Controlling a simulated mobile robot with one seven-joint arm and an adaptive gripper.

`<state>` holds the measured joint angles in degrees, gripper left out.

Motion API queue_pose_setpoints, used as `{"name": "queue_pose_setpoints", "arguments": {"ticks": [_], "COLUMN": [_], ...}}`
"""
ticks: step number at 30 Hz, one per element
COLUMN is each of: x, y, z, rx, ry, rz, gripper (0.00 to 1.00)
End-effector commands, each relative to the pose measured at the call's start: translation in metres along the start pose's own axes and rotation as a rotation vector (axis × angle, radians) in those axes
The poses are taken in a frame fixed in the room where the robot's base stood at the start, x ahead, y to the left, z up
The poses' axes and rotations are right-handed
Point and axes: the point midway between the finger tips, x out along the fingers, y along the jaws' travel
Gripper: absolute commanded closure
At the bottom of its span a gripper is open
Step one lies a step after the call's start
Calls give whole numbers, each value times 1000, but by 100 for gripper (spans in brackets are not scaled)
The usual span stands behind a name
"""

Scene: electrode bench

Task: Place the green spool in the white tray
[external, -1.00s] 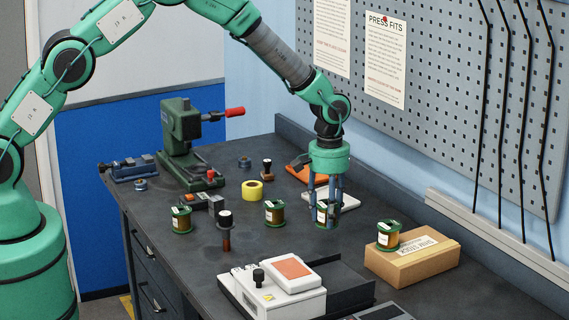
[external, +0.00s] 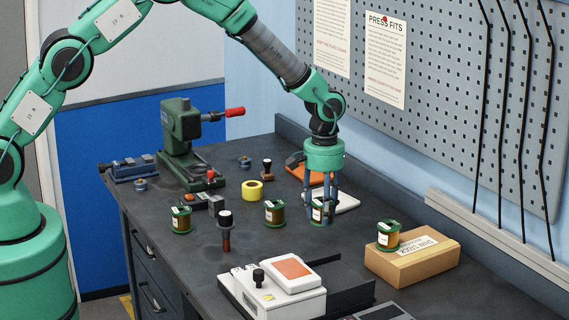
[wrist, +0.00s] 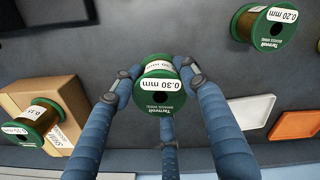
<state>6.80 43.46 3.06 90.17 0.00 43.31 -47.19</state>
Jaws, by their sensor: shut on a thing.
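My gripper (external: 320,208) has its blue fingers closed around a green-flanged spool (external: 318,213) with a white label. In the wrist view the tray (wrist: 251,109) lies right of the fingers, apart from the spool.
Other green spools stand on the bench (external: 275,213), (external: 181,220) and on a cardboard box (external: 412,262). An orange tray (external: 304,170) lies behind the white one. A white device (external: 275,295), a yellow tape roll (external: 252,190) and a black-handled tool (external: 226,232) are in front and left.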

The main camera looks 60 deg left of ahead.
Motion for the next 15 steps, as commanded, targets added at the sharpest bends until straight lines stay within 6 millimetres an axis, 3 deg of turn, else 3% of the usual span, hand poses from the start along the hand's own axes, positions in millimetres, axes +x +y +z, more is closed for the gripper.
{"name": "queue_pose_setpoints", "arguments": {"ticks": [15], "x": [-22], "y": [-114], "z": [-50], "rx": [-69], "ry": [1], "rz": [0], "gripper": [100]}}
